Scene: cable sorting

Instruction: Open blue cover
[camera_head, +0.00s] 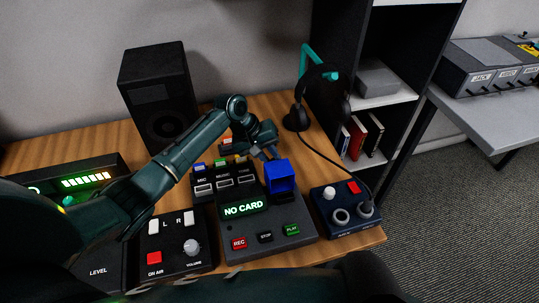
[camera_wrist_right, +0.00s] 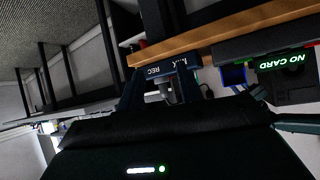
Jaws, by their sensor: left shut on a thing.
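The blue cover (camera_head: 281,177) stands raised like an open box at the back right of the black recorder (camera_head: 257,251). The recorder's display reads NO CARD. The cover also shows in the right wrist view (camera_wrist_right: 233,74). My left gripper (camera_head: 263,152) is at the cover's upper back edge, shut on it; the exact contact is partly hidden. My right gripper (camera_wrist_right: 162,88) shows in the right wrist view with its fingers apart, in front of the dark blue socket box (camera_wrist_right: 168,70). Nothing is clearly held in it.
The socket box (camera_head: 345,209) stands right of the recorder, with a headphone (camera_head: 297,116) cable running to it. A MIC and MUSIC box (camera_head: 205,187) is behind the recorder. A speaker (camera_head: 158,95) and an ON AIR panel (camera_head: 172,245) stand left.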

